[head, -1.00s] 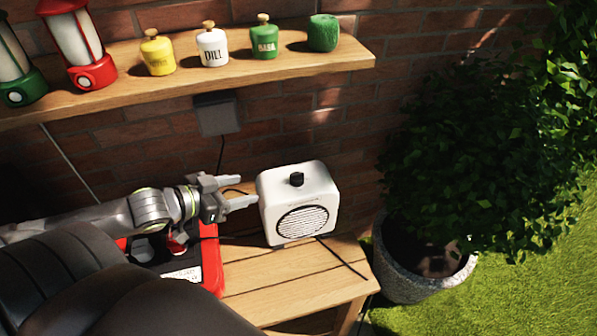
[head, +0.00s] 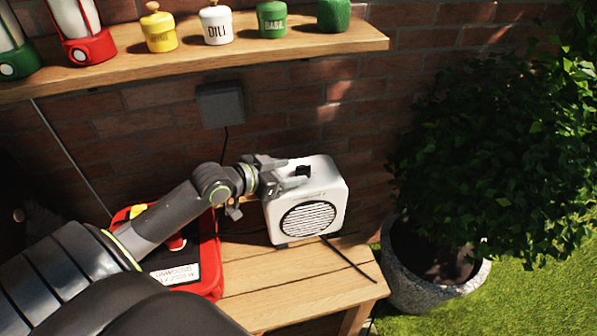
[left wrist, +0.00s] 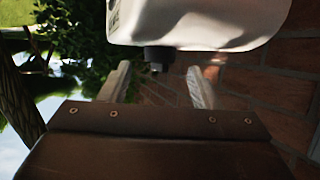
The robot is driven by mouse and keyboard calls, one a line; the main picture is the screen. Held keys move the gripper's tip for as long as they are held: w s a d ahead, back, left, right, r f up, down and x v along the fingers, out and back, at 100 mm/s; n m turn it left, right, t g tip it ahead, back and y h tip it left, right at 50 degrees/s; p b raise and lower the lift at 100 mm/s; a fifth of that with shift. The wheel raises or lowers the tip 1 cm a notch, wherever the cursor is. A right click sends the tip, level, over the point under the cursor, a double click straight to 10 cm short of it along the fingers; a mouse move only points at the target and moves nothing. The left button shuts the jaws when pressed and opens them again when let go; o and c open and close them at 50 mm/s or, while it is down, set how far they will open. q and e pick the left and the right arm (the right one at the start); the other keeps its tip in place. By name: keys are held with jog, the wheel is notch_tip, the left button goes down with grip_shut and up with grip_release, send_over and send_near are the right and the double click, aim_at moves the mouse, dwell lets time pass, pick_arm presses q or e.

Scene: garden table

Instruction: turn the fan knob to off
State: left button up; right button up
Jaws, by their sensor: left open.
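The white fan (head: 312,205) with a round dark grille stands on the wooden table. Its black knob (head: 302,171) sits on the top face. My left gripper (head: 291,174) is open at the fan's top left, with its fingertips close to the knob. In the left wrist view the fan body (left wrist: 200,22) fills the upper part. There the knob (left wrist: 158,58) lies between the two open fingers (left wrist: 158,80), a little beyond their tips; I cannot tell whether they touch it. The knob's pointer mark is too small to read. My right gripper is not in view.
A red case (head: 200,262) lies on the table (head: 290,285) left of the fan, under my left arm. A shelf (head: 200,62) with jars and lanterns runs above. A potted bush (head: 440,290) stands at the right. A cable lies by the fan's front.

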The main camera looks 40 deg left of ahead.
aim_at(299, 170)
pick_arm(q)
jog(key=shift+x, duration=1.75)
jog(key=c, duration=1)
